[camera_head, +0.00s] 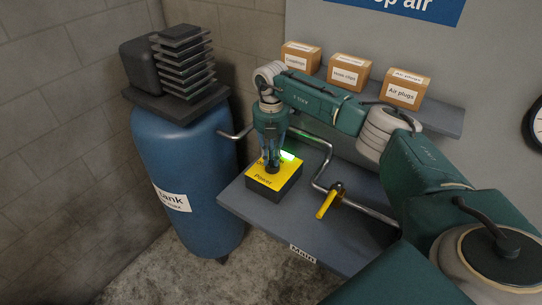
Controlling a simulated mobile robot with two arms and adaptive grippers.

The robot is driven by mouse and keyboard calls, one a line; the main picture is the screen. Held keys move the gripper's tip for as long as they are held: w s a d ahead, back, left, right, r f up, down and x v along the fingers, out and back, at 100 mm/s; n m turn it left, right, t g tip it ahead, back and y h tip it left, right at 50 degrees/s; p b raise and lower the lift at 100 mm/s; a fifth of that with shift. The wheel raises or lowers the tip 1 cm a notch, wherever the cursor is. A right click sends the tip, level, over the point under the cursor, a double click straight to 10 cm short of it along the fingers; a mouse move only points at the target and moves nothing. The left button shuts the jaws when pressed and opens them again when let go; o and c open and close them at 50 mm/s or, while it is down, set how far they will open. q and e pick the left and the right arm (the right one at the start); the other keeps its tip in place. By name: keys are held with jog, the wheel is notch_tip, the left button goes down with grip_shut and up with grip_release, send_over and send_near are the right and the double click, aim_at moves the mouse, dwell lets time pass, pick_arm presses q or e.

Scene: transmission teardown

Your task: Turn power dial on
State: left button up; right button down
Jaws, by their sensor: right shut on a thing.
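The power dial's yellow-topped box, labelled "Power" (266,181), sits on the left part of the grey shelf. My right gripper (272,168) points down onto the top of this box and is shut on the dial. The dial itself is mostly hidden by the fingers. A green light (288,155) glows at the back of the box, just right of the gripper. My left gripper is not in view.
A blue tank (187,170) stands left of the grey shelf (310,222). A bent pipe with a yellow-handled valve (328,202) runs right of the box. Several labelled cardboard boxes (349,72) sit on an upper shelf (440,119).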

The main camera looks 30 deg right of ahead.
jog(key=shift+w+d+r+m, duration=0.1)
jog(key=shift+r+m, duration=0.05)
jog(key=shift+m, duration=0.35)
jog(key=c, duration=1.7)
grip_release()
jog(key=shift+o, duration=0.2)
notch_tip(320, 180, up, 12)
